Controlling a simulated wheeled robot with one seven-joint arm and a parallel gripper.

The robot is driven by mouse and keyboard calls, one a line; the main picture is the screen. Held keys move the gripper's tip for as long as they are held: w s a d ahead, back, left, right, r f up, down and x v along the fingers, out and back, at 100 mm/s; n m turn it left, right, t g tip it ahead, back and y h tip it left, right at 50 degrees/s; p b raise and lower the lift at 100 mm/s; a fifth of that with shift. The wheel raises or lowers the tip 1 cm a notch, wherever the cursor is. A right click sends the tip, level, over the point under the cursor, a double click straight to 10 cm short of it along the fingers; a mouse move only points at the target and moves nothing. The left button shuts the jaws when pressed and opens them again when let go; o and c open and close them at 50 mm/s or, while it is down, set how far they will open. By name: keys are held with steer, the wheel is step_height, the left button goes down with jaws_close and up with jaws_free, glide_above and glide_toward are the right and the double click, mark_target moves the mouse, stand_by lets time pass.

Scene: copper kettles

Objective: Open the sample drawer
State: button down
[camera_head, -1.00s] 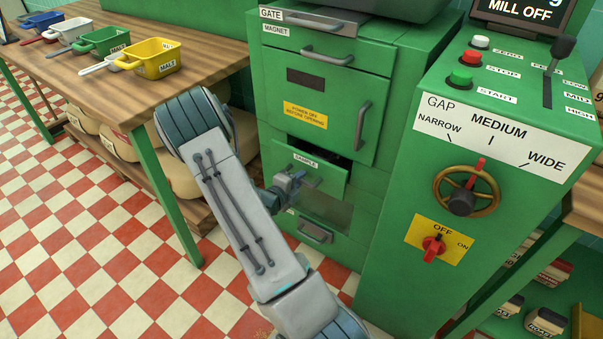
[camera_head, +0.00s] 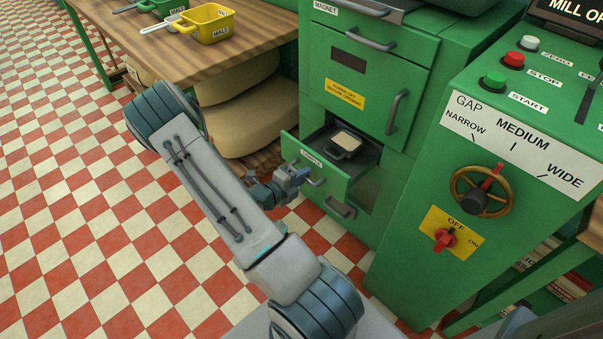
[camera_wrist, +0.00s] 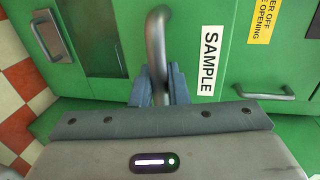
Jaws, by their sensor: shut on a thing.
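The sample drawer (camera_head: 325,176) in the green machine is pulled out partway. Its inside shows, with a pale square-topped item (camera_head: 345,144) lying in it. In the wrist view, the drawer front bears a "SAMPLE" label (camera_wrist: 209,60) beside a grey metal bar handle (camera_wrist: 156,40). My gripper (camera_head: 298,175) is at the drawer front. In the wrist view my gripper (camera_wrist: 159,86) has its two fingers closed around the handle. The handle's far end is hidden behind the fingers.
The green door (camera_head: 380,75) with its handle is above the drawer, and a lower handle (camera_head: 340,207) is below. The control cabinet (camera_head: 470,200) stands close on the right. A wooden table (camera_head: 245,40) with sacks beneath is at left. Checkered floor in front is clear.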

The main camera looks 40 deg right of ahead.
steer(key=c, duration=1.5)
jaws_free()
steer(key=shift+a, duration=0.1)
steer(key=p+v, duration=0.2)
steer(key=v, duration=1.1)
steer(key=shift+a+p, duration=0.35)
steer(key=shift+p, duration=0.05)
steer(key=shift+r, duration=0.1)
